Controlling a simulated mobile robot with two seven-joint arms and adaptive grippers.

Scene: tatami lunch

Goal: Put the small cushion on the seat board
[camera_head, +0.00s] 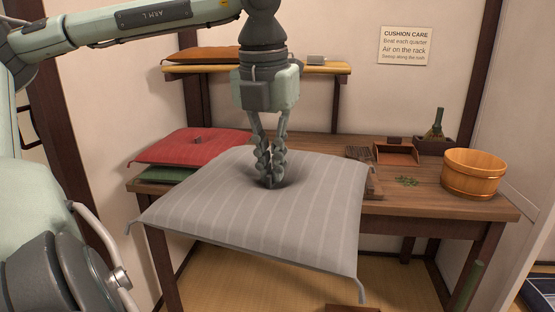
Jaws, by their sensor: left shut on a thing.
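A grey striped cushion (210,205) hangs nearly flat in the middle of the view, its front edge slightly tilted. My left gripper (270,182) points straight down and is shut on the cushion's pinched centre, where the cloth dips. The cushion covers part of the wooden table (440,205) and overhangs its front edge. A smaller-looking red cushion (180,148) lies on a green cushion (165,174) at the table's left. I cannot tell which thing is the seat board. My right gripper is not in view.
A wooden tub (474,174) stands at the table's right. Behind it is a dark box with a brush (435,138). A small open tray (396,154) and green bits (407,181) lie left of it. A wall shelf (320,68) holds an orange-brown cushion (205,55).

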